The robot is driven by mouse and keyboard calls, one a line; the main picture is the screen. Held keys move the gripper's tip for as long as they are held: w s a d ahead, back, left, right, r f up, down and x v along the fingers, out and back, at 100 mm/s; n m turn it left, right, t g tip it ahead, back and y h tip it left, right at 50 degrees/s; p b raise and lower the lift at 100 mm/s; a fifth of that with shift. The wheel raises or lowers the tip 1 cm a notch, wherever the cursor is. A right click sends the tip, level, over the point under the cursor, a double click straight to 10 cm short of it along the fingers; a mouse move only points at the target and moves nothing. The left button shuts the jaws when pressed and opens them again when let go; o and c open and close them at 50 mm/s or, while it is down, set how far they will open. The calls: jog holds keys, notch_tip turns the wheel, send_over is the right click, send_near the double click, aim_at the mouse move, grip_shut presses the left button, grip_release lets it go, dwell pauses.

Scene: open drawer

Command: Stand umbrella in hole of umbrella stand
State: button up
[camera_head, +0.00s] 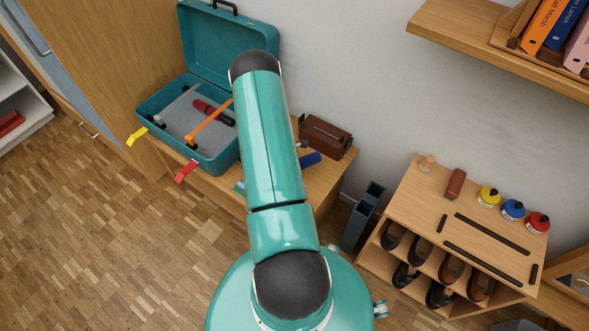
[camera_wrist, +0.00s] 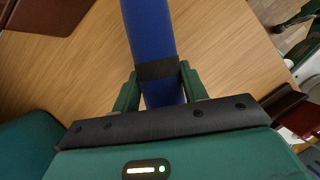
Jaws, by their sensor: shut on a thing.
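The blue folded umbrella (camera_wrist: 148,30) with a dark band crosses the upper middle of the wrist view. My gripper (camera_wrist: 159,82) is shut on it, one green finger on each side near the band. A short blue end of it (camera_head: 310,159) shows in the head view beside my arm, over the wooden bench top. My arm hides the rest of it and most of the gripper there. I cannot tell whether it touches the bench. The dark grey umbrella stand (camera_head: 361,217) stands on the floor between bench and shoe rack, its openings facing up.
An open teal toolbox (camera_head: 212,171) with tools sits on the left of the bench (camera_head: 329,188). A brown box (camera_head: 325,137) is at the bench's back right. A shoe rack (camera_head: 432,205) with bottles stands right of the stand. A wall shelf (camera_head: 480,38) holds books. Open floor lies front left.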

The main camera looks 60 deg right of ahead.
jog(key=shift+s+d+f, duration=0.1)
jog(key=shift+d+f, duration=0.05)
jog(key=shift+f, duration=1.55)
jog(key=shift+f, duration=0.1)
jog(key=o, duration=1.2)
jog(key=v, duration=1.2)
